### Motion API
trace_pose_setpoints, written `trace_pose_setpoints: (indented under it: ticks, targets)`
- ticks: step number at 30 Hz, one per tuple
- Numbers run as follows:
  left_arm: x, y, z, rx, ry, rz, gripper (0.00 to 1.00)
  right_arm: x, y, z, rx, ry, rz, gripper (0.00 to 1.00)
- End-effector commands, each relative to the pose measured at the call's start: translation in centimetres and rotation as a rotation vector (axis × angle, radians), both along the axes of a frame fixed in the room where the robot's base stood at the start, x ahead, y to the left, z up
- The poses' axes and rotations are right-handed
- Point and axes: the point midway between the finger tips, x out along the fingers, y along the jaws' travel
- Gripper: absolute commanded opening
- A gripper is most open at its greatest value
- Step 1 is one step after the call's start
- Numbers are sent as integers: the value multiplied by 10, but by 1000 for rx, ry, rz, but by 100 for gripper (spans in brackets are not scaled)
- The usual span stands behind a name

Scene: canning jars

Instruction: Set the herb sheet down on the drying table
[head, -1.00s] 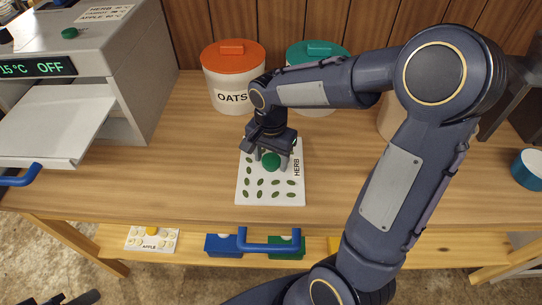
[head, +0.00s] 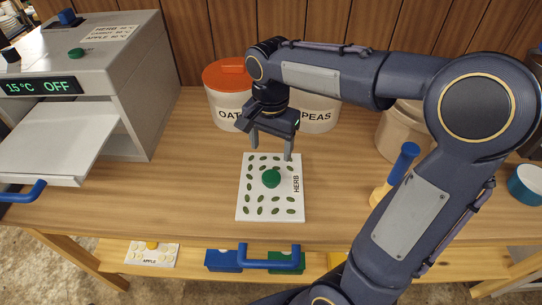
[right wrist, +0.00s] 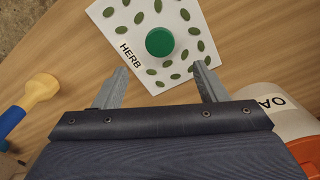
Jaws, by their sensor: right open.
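The herb sheet (head: 271,210) is a white board with green leaf marks, the word HERB and a green knob (head: 271,178) in its middle. It lies flat on the wooden drying table (head: 190,190). It also shows at the top of the right wrist view (right wrist: 198,45), with its green knob (right wrist: 160,42). My right gripper (head: 271,152) is open and empty, just above and behind the knob, apart from it. Its two spread fingers show in the right wrist view (right wrist: 163,75). My left gripper does not show.
A dryer reading 15°C OFF (head: 110,90) stands at the left with its white tray (head: 60,140) out. Canisters OATS (head: 228,80) and PEAS (head: 320,112) stand behind. A blue-handled tool (head: 404,162) stands to the right. An APPLE sheet (head: 150,254) lies on the shelf below.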

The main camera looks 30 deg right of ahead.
Motion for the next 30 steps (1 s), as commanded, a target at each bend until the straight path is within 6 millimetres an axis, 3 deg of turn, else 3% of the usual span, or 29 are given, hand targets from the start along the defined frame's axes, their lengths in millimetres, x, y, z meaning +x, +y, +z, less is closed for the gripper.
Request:
trace_pose_setpoints:
  ticks: [4, 7, 15, 19, 24, 30]
  targets:
    - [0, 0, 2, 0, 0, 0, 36, -2, 0, 13, 4, -5, 8, 66]
    - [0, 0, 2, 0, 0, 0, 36, -17, -1, 18, 31, -36, 66, 66]
    - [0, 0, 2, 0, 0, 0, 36, -111, 12, 11, 150, -323, 496, 66]
    - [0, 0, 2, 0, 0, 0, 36, -143, 25, -3, 141, -479, 673, 66]
    - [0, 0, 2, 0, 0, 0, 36, -162, 37, -16, 108, -592, 799, 66]
    - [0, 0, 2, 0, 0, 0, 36, -164, 39, -18, 99, -610, 824, 66]
